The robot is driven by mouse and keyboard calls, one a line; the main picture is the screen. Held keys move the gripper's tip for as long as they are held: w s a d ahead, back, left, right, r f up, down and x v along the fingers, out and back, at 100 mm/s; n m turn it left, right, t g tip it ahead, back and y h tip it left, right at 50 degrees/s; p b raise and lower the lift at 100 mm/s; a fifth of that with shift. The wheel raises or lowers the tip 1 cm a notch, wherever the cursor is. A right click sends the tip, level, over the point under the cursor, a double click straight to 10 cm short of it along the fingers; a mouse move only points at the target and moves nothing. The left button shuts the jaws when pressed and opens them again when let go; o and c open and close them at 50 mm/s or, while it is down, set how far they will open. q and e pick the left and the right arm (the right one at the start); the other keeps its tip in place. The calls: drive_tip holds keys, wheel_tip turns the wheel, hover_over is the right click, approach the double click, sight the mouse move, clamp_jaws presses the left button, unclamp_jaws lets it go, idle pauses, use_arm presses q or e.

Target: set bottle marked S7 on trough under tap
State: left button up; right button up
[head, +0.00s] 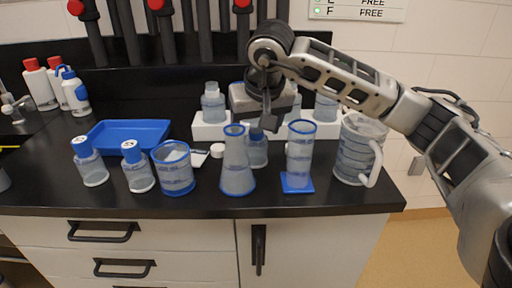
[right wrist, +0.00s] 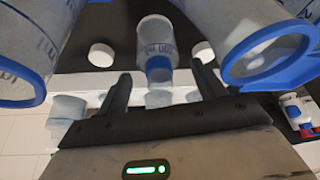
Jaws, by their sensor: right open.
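My right gripper (head: 267,120) is open, low over the middle of the counter. In the right wrist view its two dark fingers (right wrist: 163,90) point toward a clear bottle with a blue neck (right wrist: 157,48), which is between them in the picture. In the head view this bottle (head: 257,152) is partly hidden behind the gripper and the flask. I cannot tell if the fingers touch it. No S7 mark is readable on any bottle. Black taps with red knobs (head: 155,5) stand along the back. I cannot clearly make out the trough. My left gripper is not in view.
A conical flask (head: 238,170), a tall cylinder (head: 299,155), a beaker (head: 175,170) and a large jug (head: 355,155) crowd the front. Two blue-capped bottles (head: 138,170) stand left near a blue tray (head: 122,133). White stands (head: 207,130) hold bottles behind.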

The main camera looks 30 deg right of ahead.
drive_tip(key=shift+c, duration=0.3)
drive_tip(key=c, duration=1.4)
